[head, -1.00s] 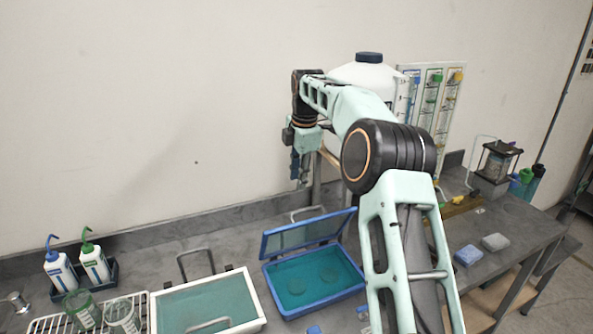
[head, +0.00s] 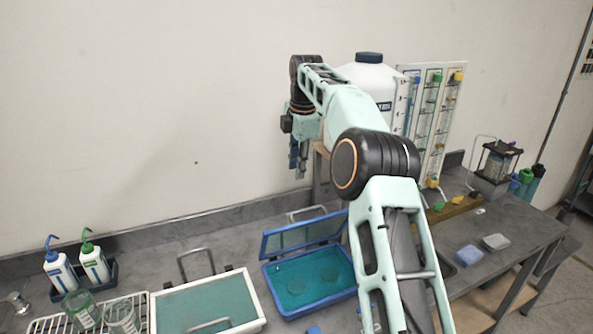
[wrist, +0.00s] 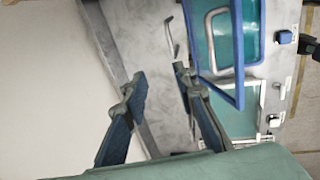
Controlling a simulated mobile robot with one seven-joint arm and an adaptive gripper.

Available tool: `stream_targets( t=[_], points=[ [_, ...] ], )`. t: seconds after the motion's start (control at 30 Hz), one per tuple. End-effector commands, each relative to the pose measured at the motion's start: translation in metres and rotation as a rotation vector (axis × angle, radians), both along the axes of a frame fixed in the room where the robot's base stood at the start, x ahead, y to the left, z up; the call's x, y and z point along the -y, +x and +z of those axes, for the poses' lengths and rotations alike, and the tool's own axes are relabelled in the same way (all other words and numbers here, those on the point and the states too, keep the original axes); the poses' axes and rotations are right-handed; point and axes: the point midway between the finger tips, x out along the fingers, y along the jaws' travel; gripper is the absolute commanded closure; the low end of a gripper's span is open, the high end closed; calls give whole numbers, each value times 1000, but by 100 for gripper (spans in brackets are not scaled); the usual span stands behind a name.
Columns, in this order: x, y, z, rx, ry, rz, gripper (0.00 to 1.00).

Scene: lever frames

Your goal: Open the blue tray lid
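The blue tray (head: 316,303) sits on the bench in the head view, with a teal inside and faint round shapes in it. Its blue-framed lid (head: 303,235) is raised at the tray's back edge and stands tilted up, so the tray is uncovered. My gripper (head: 299,172) is in the air above and behind the lid, pointing down, apart from it. In the wrist view my gripper (wrist: 162,84) has its fingers spread with nothing between them. The blue lid frame (wrist: 239,50) shows to the right of the fingers there. My arm hides the ground right of the tray.
A white-framed tray (head: 257,312) with metal handles stands left of the blue tray. Two wash bottles (head: 95,264) are at the far left. A large white jug (head: 372,78) and a rack board (head: 437,115) stand behind my arm. Small sponge-like blocks (head: 468,255) lie at right.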

Motion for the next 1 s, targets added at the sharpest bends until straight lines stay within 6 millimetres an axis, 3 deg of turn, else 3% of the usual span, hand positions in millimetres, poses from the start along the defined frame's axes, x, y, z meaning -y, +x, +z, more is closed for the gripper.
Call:
stream_targets(
  t=[0.1, 0.3, 0.77, 1.0],
  points=[
    [1, -3, 22, 5, 0, 1, 74],
    [2, -8, 45, 1, 0, 1, 74],
    [3, -11, 56, -1, 0, 0, 74],
    [9, -6, 56, 39, -75, 5, 97]
  ],
)
